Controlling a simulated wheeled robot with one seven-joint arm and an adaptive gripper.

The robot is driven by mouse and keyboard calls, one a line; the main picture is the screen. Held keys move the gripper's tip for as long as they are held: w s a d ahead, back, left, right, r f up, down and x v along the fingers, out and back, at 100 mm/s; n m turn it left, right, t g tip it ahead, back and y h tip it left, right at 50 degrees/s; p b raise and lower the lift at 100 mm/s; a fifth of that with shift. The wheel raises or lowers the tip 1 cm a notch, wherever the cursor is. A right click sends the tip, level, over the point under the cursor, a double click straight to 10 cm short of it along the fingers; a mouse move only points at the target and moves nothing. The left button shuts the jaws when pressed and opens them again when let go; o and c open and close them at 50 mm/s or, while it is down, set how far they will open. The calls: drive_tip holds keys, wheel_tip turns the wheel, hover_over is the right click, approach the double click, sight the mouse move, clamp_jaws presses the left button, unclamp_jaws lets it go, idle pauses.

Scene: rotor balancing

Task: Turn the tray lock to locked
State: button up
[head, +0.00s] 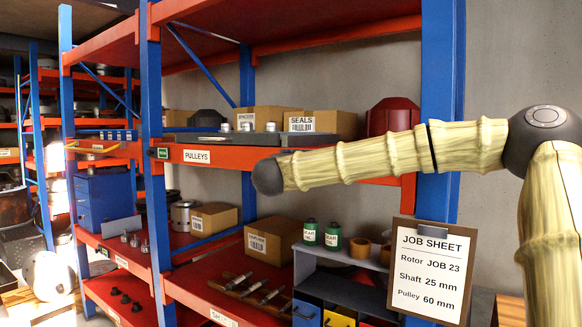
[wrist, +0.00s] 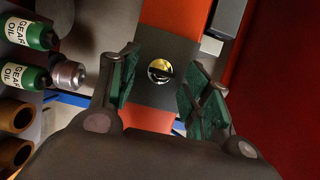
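In the wrist view, a small round fitting (wrist: 160,70) with a yellow and dark face sits on a dark plate (wrist: 158,94) across the orange-red shelf beam. It looks like the tray lock, but its setting is too small to read. My gripper (wrist: 158,62) is open, with its two green-padded fingers on either side of the fitting in the picture. Nothing is held, and contact with the fitting cannot be told. In the head view, my arm reaches left along the middle shelf; my gripper's fingers and the lock cannot be made out there. A dark flat tray (head: 235,139) lies on that shelf.
The PULLEYS beam (head: 225,160) runs along the shelf front. Cardboard boxes (head: 322,124) and a dark red housing (head: 393,116) stand behind my arm. Green oil bottles (head: 332,241) stand lower, and also show at left in the wrist view (wrist: 25,78). A job sheet (head: 433,265) stands front right.

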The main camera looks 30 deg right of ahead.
drive_tip(key=shift+s, duration=0.1)
drive_tip(key=v, duration=1.2)
idle(0.4)
